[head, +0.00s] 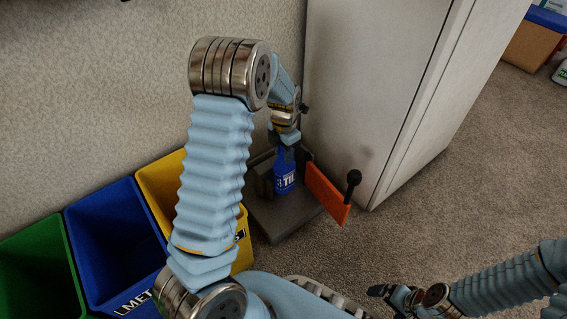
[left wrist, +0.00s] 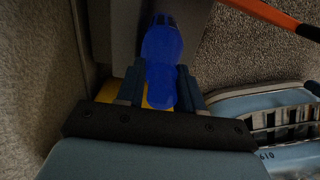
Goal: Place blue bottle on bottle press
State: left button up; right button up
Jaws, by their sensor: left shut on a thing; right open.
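The blue bottle (head: 286,172) has a white-lettered label and appears upright at the bottle press (head: 272,222), a grey base with an orange lever. My left gripper (head: 284,142) is above it and shut on its upper part. In the left wrist view the blue bottle (left wrist: 162,50) lies between the two fingers of my left gripper (left wrist: 160,88). Whether the bottle's bottom touches the press base is hard to tell. My right gripper (head: 392,292) is open and empty at the lower right, over the carpet.
The orange lever (head: 326,192) with a black knob sticks out to the right of the press. Yellow (head: 160,182), blue (head: 115,240) and green (head: 38,265) bins stand at the left. A white cabinet (head: 375,80) stands behind the press.

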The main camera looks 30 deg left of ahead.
pick_arm(q)
notch_tip(320, 180, down, 5)
jog(key=shift+r+b, duration=0.1)
jog(key=shift+b, duration=0.75)
jog(key=shift+w+a, duration=0.1)
jog(key=shift+a, duration=0.05)
jog(key=o, duration=0.8)
jog(key=shift+o, duration=0.2)
notch_tip(320, 180, up, 12)
jog(key=p, duration=0.3)
